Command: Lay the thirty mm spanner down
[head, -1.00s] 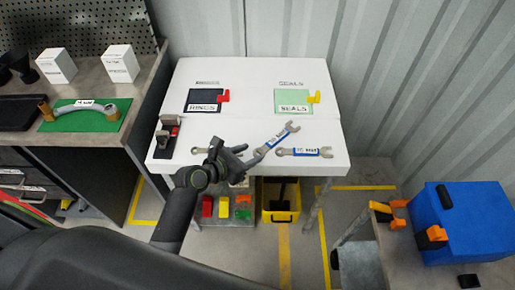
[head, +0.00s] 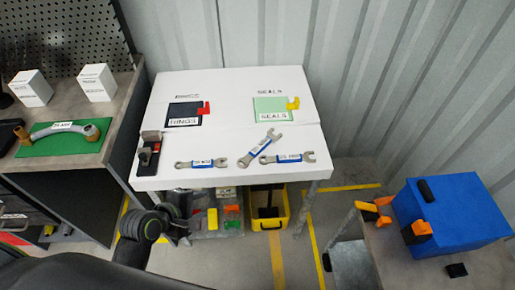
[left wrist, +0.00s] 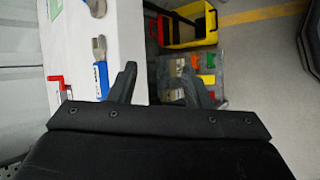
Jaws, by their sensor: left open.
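Three grey spanners with blue labelled handles lie on the white table. One spanner (head: 203,163) lies level at left, a tilted spanner (head: 261,146) lies in the middle, and another spanner (head: 287,158) lies at right. The labels are too small to tell surely which is thirty mm. My left gripper (head: 178,224) is open and empty, in front of and below the table's front left edge. In the left wrist view, its two fingers (left wrist: 158,86) stand apart with nothing between them, beside a spanner (left wrist: 102,78). My right gripper is out of view.
A dark RINGS mat (head: 184,120) and a green SEALS mat (head: 272,116) lie on the table behind the spanners. A dark red-and-grey device (head: 148,154) stands at its left edge. A yellow bin (head: 256,222) sits below. A blue box (head: 450,215) stands at right.

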